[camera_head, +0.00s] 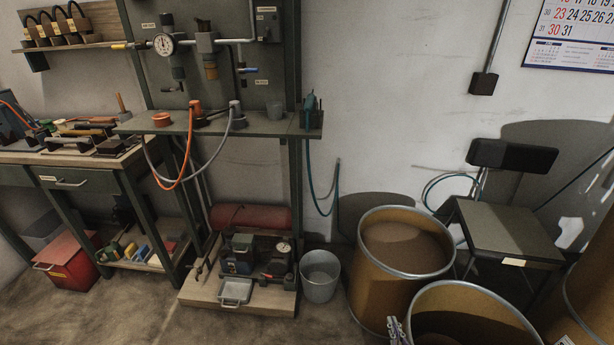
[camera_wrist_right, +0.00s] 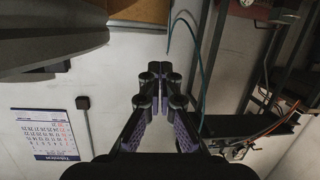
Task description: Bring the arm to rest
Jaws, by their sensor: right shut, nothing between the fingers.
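In the head view, only the tip of my right gripper (camera_head: 397,331) shows at the bottom edge, in front of the two open drums. In the right wrist view, my right gripper (camera_wrist_right: 161,75) has its dark fingers together at the tips, with nothing between them. My left gripper is in neither view. No tape is seen in my right gripper.
Two brown drums (camera_head: 386,229) with metal rims stand near the gripper, beside a grey bucket (camera_head: 320,277). A dark chair (camera_head: 508,232) is at the right. A workbench (camera_head: 75,157) and hose shelf (camera_head: 255,125) are left. The lower-left floor is clear.

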